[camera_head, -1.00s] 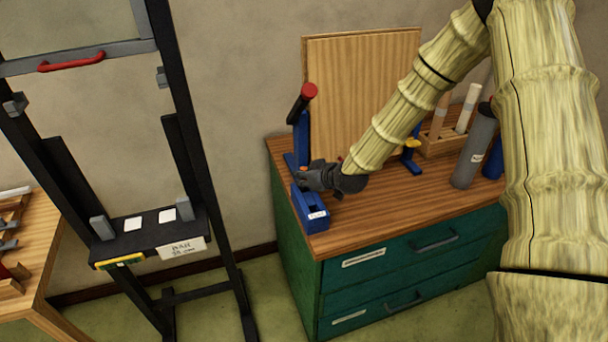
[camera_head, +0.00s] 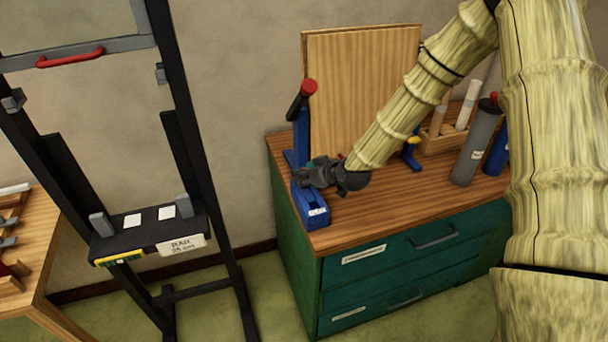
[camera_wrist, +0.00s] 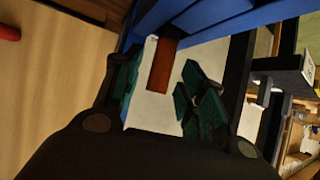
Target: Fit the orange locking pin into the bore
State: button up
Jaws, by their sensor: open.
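My gripper (camera_head: 303,178) is open, over the left end of the cabinet top, beside a blue stand (camera_head: 301,135) and just above a blue labelled tray (camera_head: 312,216). In the wrist view, its two dark green finger pads (camera_wrist: 162,92) stand apart. An orange-brown piece (camera_wrist: 162,65), which looks like the locking pin, shows between them, near the blue edge. The pads do not visibly press on it, and I cannot tell how far it is from them. I cannot make out the bore in either view.
A wooden board (camera_head: 362,95) stands upright behind my gripper. A dark rod with a red end (camera_head: 302,100) tops the blue stand. Grey (camera_head: 474,145) and blue bottles and a wooden rack stand at right. A black frame (camera_head: 190,120) stands left. The cabinet's front middle (camera_head: 400,215) is clear.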

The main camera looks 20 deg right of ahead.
jog(key=b+v, duration=0.2)
jog(key=v, duration=0.8)
jog(key=shift+s+r, duration=0.25)
jog(key=shift+s, duration=0.05)
jog(key=shift+d, duration=0.1)
